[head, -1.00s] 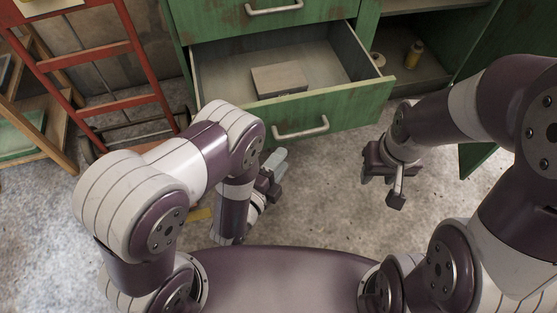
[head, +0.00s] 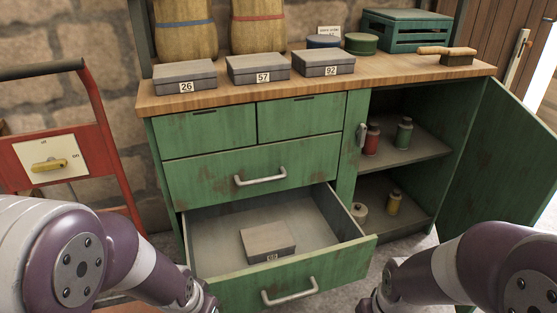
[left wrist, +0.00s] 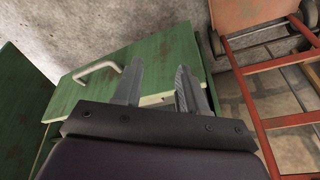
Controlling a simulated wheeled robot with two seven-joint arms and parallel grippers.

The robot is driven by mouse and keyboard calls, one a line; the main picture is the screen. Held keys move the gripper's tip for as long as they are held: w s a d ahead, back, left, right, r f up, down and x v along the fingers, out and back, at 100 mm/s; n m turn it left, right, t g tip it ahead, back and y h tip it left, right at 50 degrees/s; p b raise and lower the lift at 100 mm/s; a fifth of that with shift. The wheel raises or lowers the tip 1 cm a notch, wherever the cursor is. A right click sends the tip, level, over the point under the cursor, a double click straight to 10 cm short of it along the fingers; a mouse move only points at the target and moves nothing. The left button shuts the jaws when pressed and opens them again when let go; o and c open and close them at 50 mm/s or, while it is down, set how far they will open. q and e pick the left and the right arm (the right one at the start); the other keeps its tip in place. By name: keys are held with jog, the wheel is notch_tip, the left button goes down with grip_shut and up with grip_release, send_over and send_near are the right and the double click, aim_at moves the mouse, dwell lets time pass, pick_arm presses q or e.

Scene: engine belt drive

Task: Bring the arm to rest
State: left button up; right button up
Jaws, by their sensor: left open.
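My left gripper (left wrist: 160,88) shows in the left wrist view with its two fingers apart and nothing between them. Behind it are the green drawer front with its pale handle (left wrist: 98,70) and the grey floor. In the head view my left arm (head: 110,255) comes in at the lower left and my right arm (head: 470,265) at the lower right. Both grippers are out of the head view, below its bottom edge.
The green cabinet's bottom drawer (head: 320,264) stands open and holds a grey box (head: 267,241). The cabinet's right door (head: 500,165) is open. Boxes numbered 26 (head: 184,76), 57 (head: 258,68) and 92 (head: 323,62) stand on top. A red hand truck (head: 92,150) stands at left.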

pick_arm(q)
jog(key=s+a+r+n+g, duration=0.2)
jog(key=s+r+n, duration=0.1)
jog(key=s+r, duration=0.15)
notch_tip(320, 180, up, 37)
jog(key=s+p, duration=0.1)
jog(key=p, duration=3.7)
jog(key=shift+s, duration=0.15)
jog(key=shift+s+a+r, duration=0.1)
jog(key=shift+a, duration=0.1)
